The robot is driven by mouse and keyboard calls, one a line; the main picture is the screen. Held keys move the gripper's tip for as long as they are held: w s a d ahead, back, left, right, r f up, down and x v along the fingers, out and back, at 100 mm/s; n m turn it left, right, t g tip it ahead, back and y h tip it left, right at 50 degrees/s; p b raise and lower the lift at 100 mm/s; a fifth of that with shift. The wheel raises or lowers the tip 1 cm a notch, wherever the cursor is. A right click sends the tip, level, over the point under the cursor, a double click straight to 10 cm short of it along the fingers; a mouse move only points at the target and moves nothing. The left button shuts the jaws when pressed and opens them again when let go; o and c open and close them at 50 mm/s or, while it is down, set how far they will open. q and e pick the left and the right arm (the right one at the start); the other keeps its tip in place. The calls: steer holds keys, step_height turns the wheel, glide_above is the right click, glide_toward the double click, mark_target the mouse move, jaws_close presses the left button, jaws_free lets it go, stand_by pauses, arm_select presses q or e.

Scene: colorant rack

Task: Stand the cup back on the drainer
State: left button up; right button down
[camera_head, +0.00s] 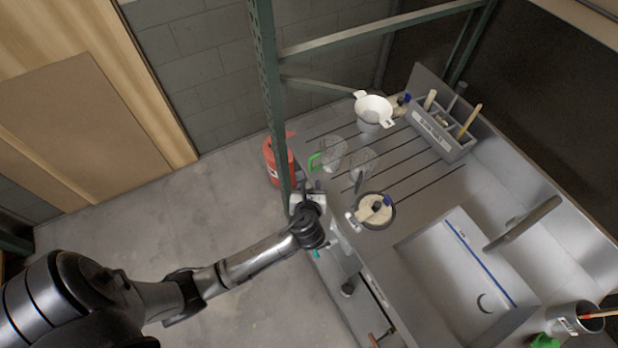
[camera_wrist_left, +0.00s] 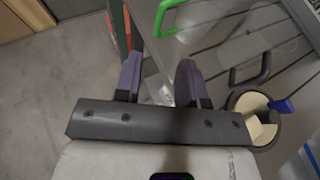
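Two clear cups stand on the grooved drainer (camera_head: 400,165) in the head view. One cup (camera_head: 333,153) has a green handle; the other cup (camera_head: 364,163) has a dark handle. I cannot tell which is the task's cup. In the left wrist view the green handle (camera_wrist_left: 165,16) is beyond the fingers and the dark handle (camera_wrist_left: 250,74) is to their right. My left gripper (camera_head: 309,188) is at the drainer's left edge, short of both cups. In the left wrist view its purple fingers (camera_wrist_left: 158,80) are apart with nothing clearly held. My right gripper is not in view.
A round dish (camera_head: 376,211) with a blue-handled tool is close right of my left gripper. A white funnel-like vessel (camera_head: 373,109) and a grey tool caddy (camera_head: 440,132) stand farther back. A green rack post (camera_head: 273,100) rises beside the gripper. The sink (camera_head: 465,275) is at right.

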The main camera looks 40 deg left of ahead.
arm_select(q)
steer(key=shift+s+d+r, duration=0.1)
steer(key=shift+s+d, duration=0.15)
steer(key=shift+s, duration=0.15)
steer(key=s+d+n+g+h, duration=0.3)
steer(key=s+d+n+h, duration=0.1)
steer(key=s+n, duration=0.8)
steer(key=s+d+n+g+h, duration=0.3)
steer(key=s+d+n+h, duration=0.2)
steer(key=s+n, duration=0.8)
steer(key=shift+f+n+g, duration=0.3)
steer(key=shift+f, duration=0.1)
